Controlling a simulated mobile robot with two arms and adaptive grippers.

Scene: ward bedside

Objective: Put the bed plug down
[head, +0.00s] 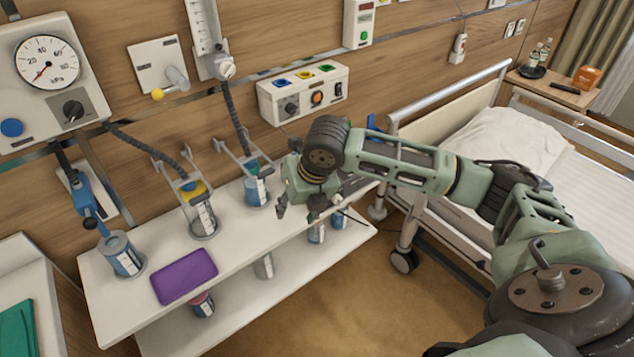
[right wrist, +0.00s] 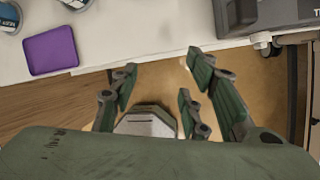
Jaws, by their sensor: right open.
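My right gripper (head: 297,206) hangs over the front edge of the white shelf unit (head: 128,292), to the left of the bed. In the right wrist view the gripper (right wrist: 160,72) is open, and the space between its fingers is empty, with floor and the shelf edge beyond. I cannot pick out the bed plug for certain in either view. A thin dark cord-like line shows just right of the gripper in the head view, partly hidden by my arm. My left gripper is not in view.
A purple tray (head: 184,277) lies on the shelf top; it also shows in the right wrist view (right wrist: 50,50). Several canisters stand along the shelf. A dark grey box (right wrist: 268,14) sits near the shelf edge. The bed (head: 515,140) stands right. Bare floor (head: 385,300) lies in front.

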